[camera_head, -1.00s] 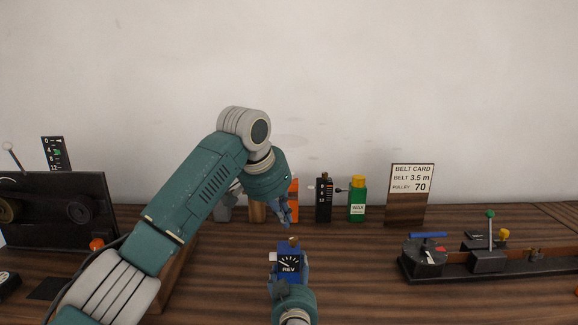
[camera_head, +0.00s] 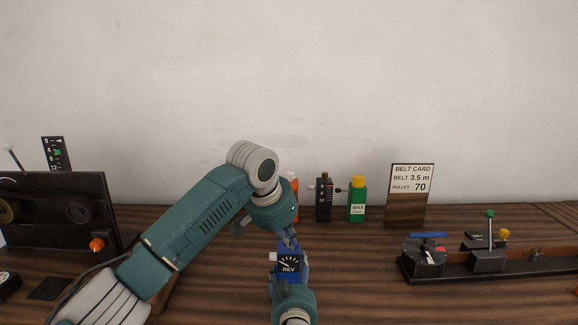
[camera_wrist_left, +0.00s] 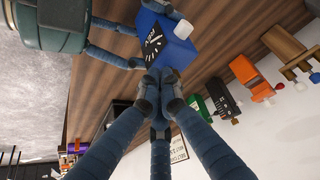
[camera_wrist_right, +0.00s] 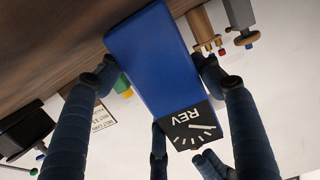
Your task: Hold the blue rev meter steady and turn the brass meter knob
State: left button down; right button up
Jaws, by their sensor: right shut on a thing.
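The blue rev meter (camera_head: 289,255) is upright near the front middle of the table, its REV dial towards the head camera. It also shows in the left wrist view (camera_wrist_left: 181,48) and right wrist view (camera_wrist_right: 150,62). My right gripper (camera_head: 291,282) is shut on the meter from the front, fingers along its sides. My left gripper (camera_head: 290,238) comes down onto the meter's top, and its fingertips (camera_wrist_left: 160,84) are close together there. The brass knob is hidden behind these fingertips, so I cannot tell whether they grip it.
Behind stand a green wax bottle (camera_head: 357,201), a black scale block (camera_head: 324,199) and a belt card (camera_head: 410,192). A black pulley machine (camera_head: 70,205) is at left. A black bench device with a green-topped lever (camera_head: 490,235) is at right. The table between card and meter is clear.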

pick_arm(q)
jog(key=shift+w, duration=0.3)
dwell(0.7)
jog(key=shift+w+a, duration=0.15)
jog(key=shift+a, duration=0.2)
jog(key=shift+w+a+f, duration=0.15)
jog(key=shift+a, duration=0.15)
jog(key=shift+a, duration=0.1)
jog(key=shift+a+f, duration=0.1)
jog(key=shift+a, duration=0.05)
dwell(0.5)
jog(key=shift+s, duration=0.2)
notch_tip(320, 180, up, 6)
jog(key=shift+r, duration=0.25)
